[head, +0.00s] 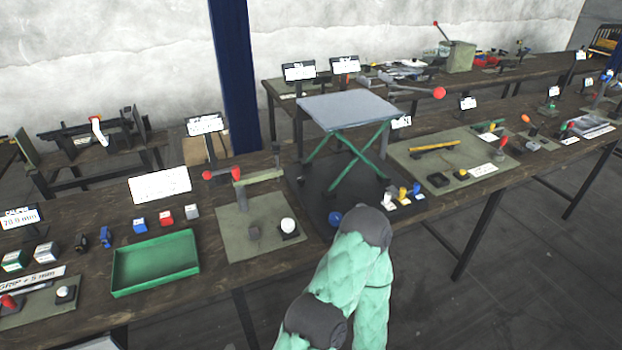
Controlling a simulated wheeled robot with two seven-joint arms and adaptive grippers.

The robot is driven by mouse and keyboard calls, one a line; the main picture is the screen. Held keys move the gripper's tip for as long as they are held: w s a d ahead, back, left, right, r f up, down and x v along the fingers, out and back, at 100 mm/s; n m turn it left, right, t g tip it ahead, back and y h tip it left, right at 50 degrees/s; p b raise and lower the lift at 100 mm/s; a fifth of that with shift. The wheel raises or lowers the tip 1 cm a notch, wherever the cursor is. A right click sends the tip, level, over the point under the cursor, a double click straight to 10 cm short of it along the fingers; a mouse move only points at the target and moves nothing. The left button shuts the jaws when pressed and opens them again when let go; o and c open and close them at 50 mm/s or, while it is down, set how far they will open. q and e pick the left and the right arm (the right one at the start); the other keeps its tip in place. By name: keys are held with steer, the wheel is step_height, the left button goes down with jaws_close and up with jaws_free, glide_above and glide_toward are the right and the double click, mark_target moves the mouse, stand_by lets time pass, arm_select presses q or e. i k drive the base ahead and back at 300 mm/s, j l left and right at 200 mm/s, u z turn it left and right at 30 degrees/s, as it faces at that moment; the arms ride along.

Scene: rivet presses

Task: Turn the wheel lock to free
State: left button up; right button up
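I cannot make out for certain which part is the wheel lock. A lift table with a grey top (348,110) and crossed green legs (356,162) stands on a dark base (312,195) on the long bench. A blue knob (335,218) sits at the front of that base, just left of my arm. Small white, yellow and blue pieces (403,193) stand at its right front corner. One of my arms, padded in mint green, rises from the bottom middle and bends in front of the base. Neither gripper shows.
A green tray (156,264) and several small blocks lie further left. Another plate (412,165) lies to the right. Floor is open at right.

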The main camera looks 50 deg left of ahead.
mark_target(301, 180)
steer(key=u, duration=1.4)
steer(key=i+j, duration=0.1)
steer(key=j, duration=0.6)
steer(key=z, duration=0.05)
